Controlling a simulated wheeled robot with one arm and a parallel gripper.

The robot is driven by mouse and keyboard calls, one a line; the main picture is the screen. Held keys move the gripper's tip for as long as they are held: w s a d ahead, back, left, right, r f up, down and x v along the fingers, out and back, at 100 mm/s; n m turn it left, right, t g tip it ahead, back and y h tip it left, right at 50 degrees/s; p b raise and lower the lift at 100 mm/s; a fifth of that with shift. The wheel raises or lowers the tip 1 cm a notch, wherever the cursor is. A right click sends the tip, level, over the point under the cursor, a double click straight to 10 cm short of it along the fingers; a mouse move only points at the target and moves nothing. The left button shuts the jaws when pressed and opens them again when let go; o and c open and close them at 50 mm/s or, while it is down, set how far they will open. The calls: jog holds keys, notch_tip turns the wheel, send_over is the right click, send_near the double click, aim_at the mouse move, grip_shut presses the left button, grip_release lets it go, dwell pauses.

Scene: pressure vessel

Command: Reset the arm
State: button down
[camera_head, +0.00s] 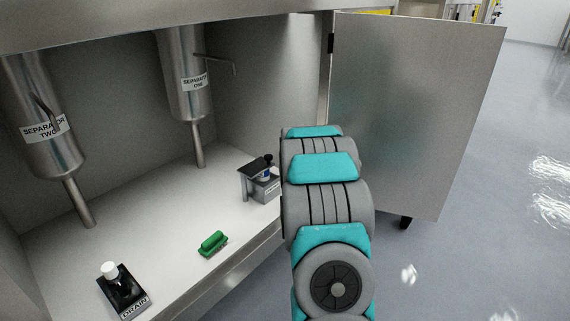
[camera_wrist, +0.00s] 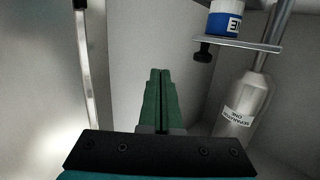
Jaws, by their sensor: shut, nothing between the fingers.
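My gripper (camera_wrist: 160,85) shows in the wrist view as two green fingers pressed together, with nothing between them. It points into the space in front of the cabinet's walls. In the head view my grey and teal arm (camera_head: 327,205) reaches forward at the cabinet's right opening, beside the open door, and hides my gripper. The wrist view seems upside down: a small blue and white container (camera_wrist: 225,20) on a grey bracket and the vessel labelled Separator One (camera_wrist: 243,105) are on its right side. They are apart from the fingers.
The metal cabinet door (camera_head: 415,110) stands open right of my arm. Inside are Separator Two (camera_head: 40,115), Separator One (camera_head: 186,75), a green object (camera_head: 213,243), a black drain unit (camera_head: 123,292) with a white knob, and a grey box (camera_head: 266,187) close to my arm. Floor at right is clear.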

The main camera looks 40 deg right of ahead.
jog(key=s, duration=0.5)
jog(key=shift+s+d+r, duration=0.1)
jog(key=shift+r, duration=0.3)
